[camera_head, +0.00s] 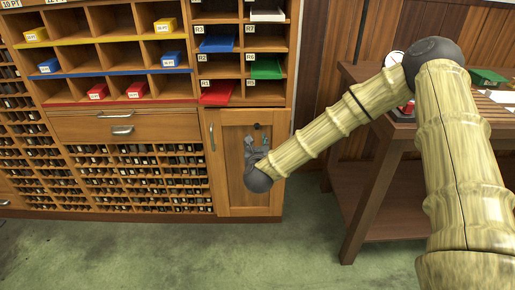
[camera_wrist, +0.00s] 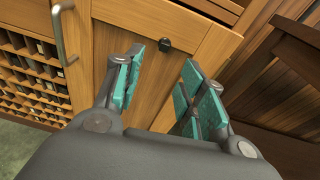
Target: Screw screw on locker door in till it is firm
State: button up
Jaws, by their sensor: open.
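The locker door (camera_head: 228,185) is a wooden panel door at the right end of the cabinet's lower part, and it looks shut. It also shows in the wrist view (camera_wrist: 108,55). A small dark screw (camera_wrist: 164,45) sits high on the door in the wrist view, and it is a tiny dark spot in the head view (camera_head: 257,126). My gripper (camera_wrist: 163,64) is open and empty, with teal pads facing each other. In the wrist view the screw appears just beyond the fingertips, between them. The head view shows my gripper (camera_head: 256,145) in front of the door, below the screw.
A metal handle (camera_head: 211,137) is on the door's left side. Open shelves with colored boxes, such as a red tray (camera_head: 217,92), are above. Small pigeonholes (camera_head: 140,175) fill the left. A dark wooden table (camera_head: 380,150) stands at right. The green floor (camera_head: 200,255) in front is clear.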

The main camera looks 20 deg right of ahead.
aim_at(257, 126)
jog(key=shift+m, duration=0.4)
jog(key=x, duration=0.7)
jog(key=r+b+x, duration=0.1)
jog(key=x, duration=0.3)
jog(key=shift+w+d, duration=0.2)
jog(key=shift+d, duration=0.2)
jog(key=shift+c, duration=0.4)
